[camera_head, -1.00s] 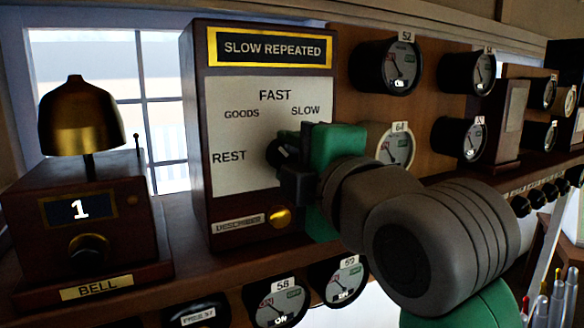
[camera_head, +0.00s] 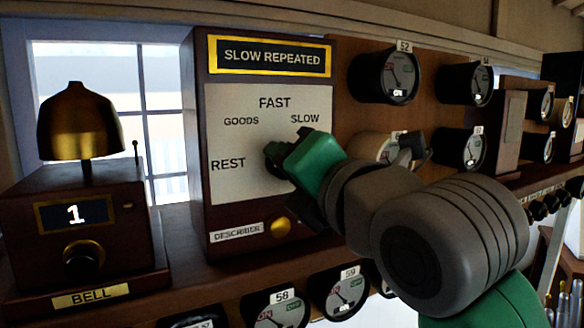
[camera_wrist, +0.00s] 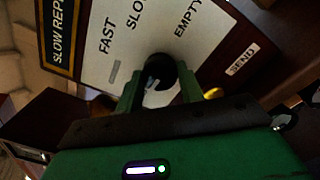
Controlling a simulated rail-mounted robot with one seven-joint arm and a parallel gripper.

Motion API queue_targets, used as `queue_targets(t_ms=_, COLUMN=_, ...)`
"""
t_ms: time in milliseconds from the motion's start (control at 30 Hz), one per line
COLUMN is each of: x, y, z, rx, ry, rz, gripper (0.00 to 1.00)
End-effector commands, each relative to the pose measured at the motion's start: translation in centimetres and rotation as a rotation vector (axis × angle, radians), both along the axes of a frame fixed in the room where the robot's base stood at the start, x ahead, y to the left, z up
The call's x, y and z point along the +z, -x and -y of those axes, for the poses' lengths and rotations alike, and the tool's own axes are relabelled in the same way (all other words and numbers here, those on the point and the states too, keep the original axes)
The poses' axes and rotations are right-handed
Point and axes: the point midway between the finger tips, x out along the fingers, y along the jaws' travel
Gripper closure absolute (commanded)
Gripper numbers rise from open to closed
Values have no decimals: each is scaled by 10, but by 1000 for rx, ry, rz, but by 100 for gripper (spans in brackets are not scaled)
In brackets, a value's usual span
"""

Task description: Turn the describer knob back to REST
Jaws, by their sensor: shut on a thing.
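The describer is a dark wooden box with a white dial face (camera_head: 235,125) marked REST, GOODS, FAST and SLOW. Its display window reads SLOW REPEATED (camera_head: 271,56). The round black knob (camera_wrist: 158,70) sits at the middle of the dial, with a pale mark on it in the wrist view. My gripper (camera_wrist: 158,88) has one green finger on each side of the knob and is shut on it. In the head view my gripper (camera_head: 284,160) is tilted and covers most of the knob. I cannot tell exactly where the knob points.
A brass bell (camera_head: 79,120) on its wooden box stands left of the describer. A brass button (camera_head: 281,228) is low on the describer, below my gripper. Several round dials, one numbered 52 (camera_head: 386,76), fill the wall to the right.

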Motion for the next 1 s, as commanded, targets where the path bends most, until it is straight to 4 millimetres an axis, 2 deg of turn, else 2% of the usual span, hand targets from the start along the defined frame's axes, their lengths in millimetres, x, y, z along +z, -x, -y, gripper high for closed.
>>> queue_targets(t_ms=700, x=1, y=1, z=0, rx=1, ry=53, rz=29, gripper=85)
queue_targets(t_ms=733, x=1, y=1, z=0, rx=1, ry=53, rz=29, gripper=57)
queue_targets(t_ms=800, x=1, y=1, z=0, rx=1, ry=53, rz=29, gripper=43)
queue_targets(t_ms=1000, x=0, y=0, z=0, rx=0, ry=54, rz=29, gripper=41)
